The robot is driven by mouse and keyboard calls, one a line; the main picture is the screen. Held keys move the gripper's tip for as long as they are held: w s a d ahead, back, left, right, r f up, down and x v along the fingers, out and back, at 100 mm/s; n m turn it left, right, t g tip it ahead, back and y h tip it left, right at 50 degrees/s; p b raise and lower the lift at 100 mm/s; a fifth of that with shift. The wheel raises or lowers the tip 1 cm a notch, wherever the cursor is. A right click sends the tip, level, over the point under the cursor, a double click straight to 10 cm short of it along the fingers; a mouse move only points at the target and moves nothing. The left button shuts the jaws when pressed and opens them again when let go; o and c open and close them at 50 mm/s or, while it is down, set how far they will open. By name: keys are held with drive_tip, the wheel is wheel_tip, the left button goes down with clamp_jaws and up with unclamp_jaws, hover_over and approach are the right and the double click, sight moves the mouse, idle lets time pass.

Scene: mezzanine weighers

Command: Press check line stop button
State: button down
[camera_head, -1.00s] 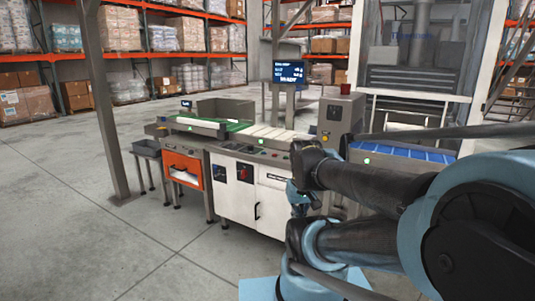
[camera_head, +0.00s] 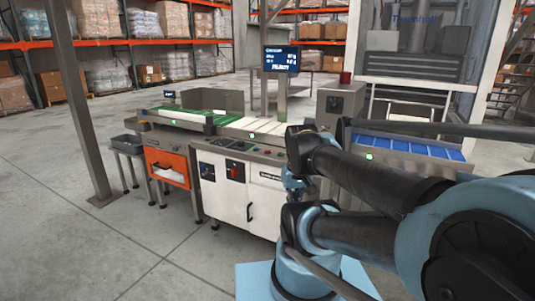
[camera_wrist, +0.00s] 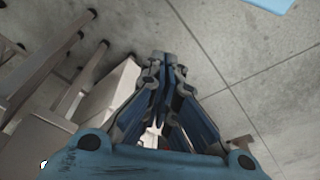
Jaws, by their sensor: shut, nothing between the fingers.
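The check line machine (camera_head: 264,196) stands ahead in the head view, a white cabinet with a steel top and a white and green belt. A small red button (camera_head: 267,152) shows on its front top edge, beside a green light (camera_head: 280,154); I cannot read any label there. A larger red switch (camera_head: 235,171) is on a dark plate on the cabinet front. My gripper (camera_wrist: 161,58) is shut and empty in the wrist view, above the floor beside light-coloured cabinet parts. In the head view my arm hides most of it, right of the white cabinet and apart from the red button.
A monitor (camera_head: 281,59) stands on a post behind the belt. An orange cabinet (camera_head: 166,160) and grey bins (camera_head: 128,143) are at left, near a steel pillar (camera_head: 79,110). Floor at front left is clear.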

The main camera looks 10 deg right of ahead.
drive_tip(key=w+r+m+t, duration=0.1)
drive_tip(key=w+r, duration=0.2)
drive_tip(key=w, duration=0.4)
drive_tip(key=w+r+m+t, duration=0.1)
drive_tip(key=w+r, duration=0.3)
drive_tip(key=w, duration=0.3)
drive_tip(key=m+t, duration=0.5)
drive_tip(key=m, duration=0.2)
hover_over(268, 151)
drive_tip(key=shift+w+d+r, duration=0.25)
drive_tip(key=shift+d+r, duration=0.15)
drive_tip(key=shift+d, duration=0.05)
drive_tip(key=shift+f, duration=4.35)
